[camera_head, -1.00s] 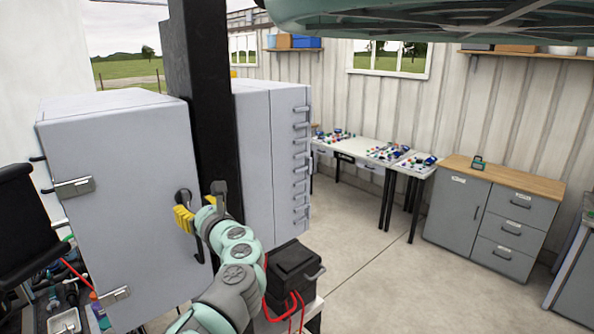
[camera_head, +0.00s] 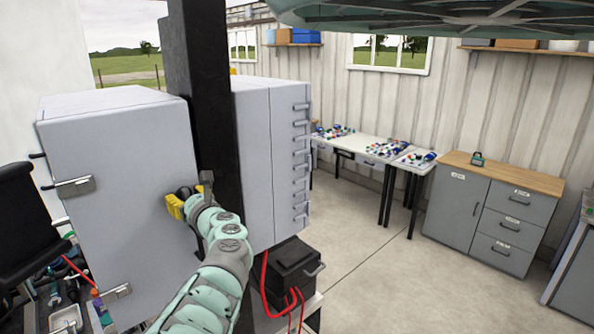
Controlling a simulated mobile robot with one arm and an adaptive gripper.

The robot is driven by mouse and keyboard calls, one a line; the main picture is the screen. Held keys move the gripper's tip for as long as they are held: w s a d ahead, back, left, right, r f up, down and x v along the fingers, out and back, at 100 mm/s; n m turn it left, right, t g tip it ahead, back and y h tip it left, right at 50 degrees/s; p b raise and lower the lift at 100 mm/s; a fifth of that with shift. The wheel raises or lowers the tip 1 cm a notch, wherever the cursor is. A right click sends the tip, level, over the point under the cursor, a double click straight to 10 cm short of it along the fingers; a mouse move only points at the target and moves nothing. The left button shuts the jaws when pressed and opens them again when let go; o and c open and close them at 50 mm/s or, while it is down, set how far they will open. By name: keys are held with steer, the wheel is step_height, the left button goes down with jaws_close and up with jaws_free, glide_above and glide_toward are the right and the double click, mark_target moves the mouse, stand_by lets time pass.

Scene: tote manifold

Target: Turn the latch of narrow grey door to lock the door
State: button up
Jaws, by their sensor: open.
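The narrow grey door (camera_head: 110,180) is the front face of a tall grey cabinet at the left. It looks closed, with metal hinges (camera_head: 75,187) on its left side. My gripper (camera_head: 176,205), with yellow fingertips, is open at the door's right edge, where the latch is. The gripper and wrist hide the latch, so I cannot tell its angle or whether the fingers touch it.
A black column, likely mine, stands in front of the cabinets. A second grey cabinet (camera_head: 255,150) with several handles is behind it. A black box (camera_head: 290,270) with red cables sits below right of my arm. A workbench (camera_head: 375,155) and drawer cabinet (camera_head: 490,215) stand farther right across clear floor.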

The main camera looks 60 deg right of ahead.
steer(key=shift+c, duration=0.2)
jaws_close()
steer(key=shift+a+f+n+b, duration=0.1)
steer(key=shift+n+b, duration=0.2)
steer(key=shift+f+n+b, duration=0.1)
steer(key=shift+n+b, duration=0.4)
steer(key=n+b, duration=0.3)
steer(key=shift+f+b, duration=0.15)
steer(key=shift+b, duration=0.15)
steer(key=n+b, duration=0.5)
steer(key=b, duration=0.1)
steer(key=shift+w+f, duration=0.1)
steer(key=shift+f, duration=0.05)
steer(key=n+b, duration=0.5)
steer(key=b, duration=0.3)
steer(key=shift+b, duration=0.4)
steer(key=n+b, duration=0.1)
steer(key=b, duration=0.1)
steer(key=n+b, duration=0.2)
steer(key=b, duration=0.1)
steer(key=shift+r+n, duration=0.2)
steer(key=shift+n, duration=0.1)
